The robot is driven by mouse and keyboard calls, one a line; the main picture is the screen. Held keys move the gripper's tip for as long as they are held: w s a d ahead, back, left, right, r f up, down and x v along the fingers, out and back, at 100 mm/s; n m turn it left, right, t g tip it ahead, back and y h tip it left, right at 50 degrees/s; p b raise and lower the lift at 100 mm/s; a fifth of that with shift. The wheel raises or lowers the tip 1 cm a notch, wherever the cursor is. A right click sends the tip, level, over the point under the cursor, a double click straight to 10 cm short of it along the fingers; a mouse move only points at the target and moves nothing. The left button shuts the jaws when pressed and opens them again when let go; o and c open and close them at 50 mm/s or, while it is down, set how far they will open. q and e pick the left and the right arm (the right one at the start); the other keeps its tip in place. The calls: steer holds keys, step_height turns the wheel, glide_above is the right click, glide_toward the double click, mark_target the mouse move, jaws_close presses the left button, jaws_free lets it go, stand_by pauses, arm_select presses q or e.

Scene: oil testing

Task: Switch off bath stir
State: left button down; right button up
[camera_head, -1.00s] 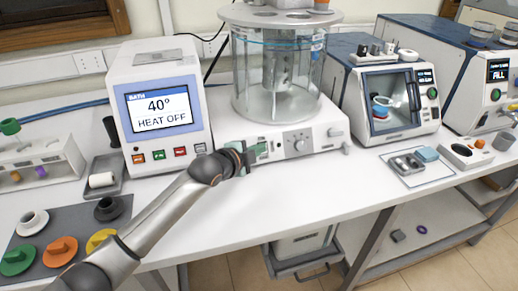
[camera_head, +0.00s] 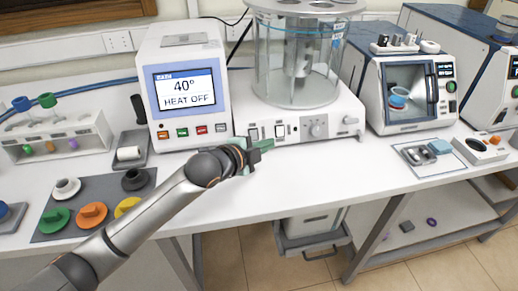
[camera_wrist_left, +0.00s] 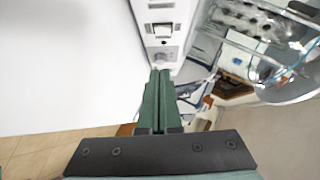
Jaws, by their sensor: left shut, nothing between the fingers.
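The bath is a clear glass vessel (camera_head: 300,60) on a white base (camera_head: 345,118). My left gripper (camera_head: 262,150) is shut and empty, with green fingers, just in front of and below the left switch. It appears apart from the panel. The fingers (camera_wrist_left: 157,85) are together in the wrist view. My right gripper is not in view.
A display unit (camera_head: 186,88) reading "BATH 40° HEAT OFF" stands left of the bath. A grey mat (camera_head: 70,220) with coloured knobs lies front left. A chamber instrument (camera_head: 415,92) stands right of the bath. The white table top in front of the bath is mostly clear.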

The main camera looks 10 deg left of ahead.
arm_select(q)
steer(key=shift+v, duration=1.6)
steer(key=shift+s+f, duration=0.15)
steer(key=shift+f, duration=0.05)
